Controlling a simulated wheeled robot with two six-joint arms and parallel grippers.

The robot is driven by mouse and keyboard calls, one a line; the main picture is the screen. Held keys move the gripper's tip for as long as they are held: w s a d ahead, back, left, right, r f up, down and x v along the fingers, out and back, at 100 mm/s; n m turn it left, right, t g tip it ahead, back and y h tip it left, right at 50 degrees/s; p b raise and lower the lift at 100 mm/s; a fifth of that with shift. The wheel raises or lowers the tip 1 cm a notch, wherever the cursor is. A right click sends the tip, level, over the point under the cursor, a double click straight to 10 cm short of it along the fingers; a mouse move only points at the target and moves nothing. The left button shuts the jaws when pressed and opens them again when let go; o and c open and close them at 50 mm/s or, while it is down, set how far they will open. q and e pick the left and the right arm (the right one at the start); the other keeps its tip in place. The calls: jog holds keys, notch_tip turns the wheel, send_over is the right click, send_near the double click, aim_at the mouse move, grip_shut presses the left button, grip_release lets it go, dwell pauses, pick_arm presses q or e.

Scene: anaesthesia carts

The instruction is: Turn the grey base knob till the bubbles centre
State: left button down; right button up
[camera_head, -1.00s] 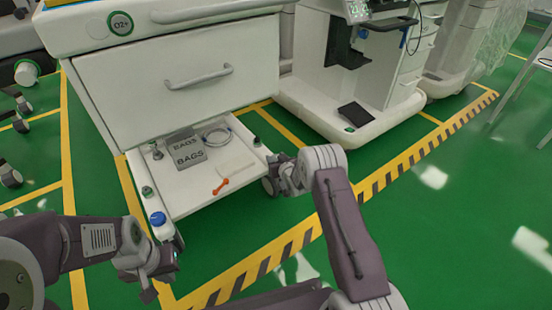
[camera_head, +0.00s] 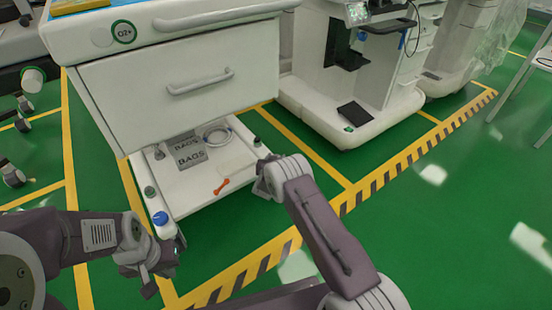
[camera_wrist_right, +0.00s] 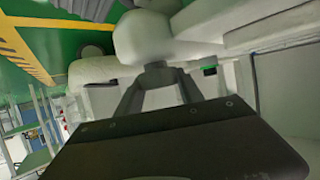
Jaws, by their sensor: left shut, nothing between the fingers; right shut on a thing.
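My right gripper (camera_head: 262,180) is at the front right corner of the white cart's low base shelf (camera_head: 205,196). In the right wrist view its two fingers (camera_wrist_right: 156,76) close on a small grey piece, which looks like the grey knob (camera_wrist_right: 156,66); in the head view the gripper and arm hide it. Small green-topped fittings stand on the shelf's left edge (camera_head: 150,191) and right edge (camera_head: 257,142); I cannot make out any bubble in them. My left gripper (camera_head: 158,284) is shut and empty, in front of the shelf's left corner.
The shelf holds grey BAGS boxes (camera_head: 190,155), a coiled tube (camera_head: 217,136) and an orange wrench-shaped piece (camera_head: 221,186). A blue-capped bottle (camera_head: 162,222) stands at its left front. A large drawer (camera_head: 190,90) overhangs. The green floor to the right is clear.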

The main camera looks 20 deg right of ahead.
dwell(0.3)
jog(key=o, duration=1.4)
jog(key=shift+s+a+r+p, duration=0.1)
jog(key=shift+s+r+p, duration=0.05)
jog(key=shift+p, duration=0.15)
jog(key=p+v, duration=0.4)
jog(key=shift+r, duration=0.3)
jog(key=b+v, duration=0.1)
jog(key=b, duration=0.1)
jog(key=b+v, duration=0.3)
jog(key=b, duration=0.2)
jog(key=shift+s+a+f, duration=0.1)
jog(key=shift+s+f, duration=0.15)
jog(key=shift+s, duration=0.05)
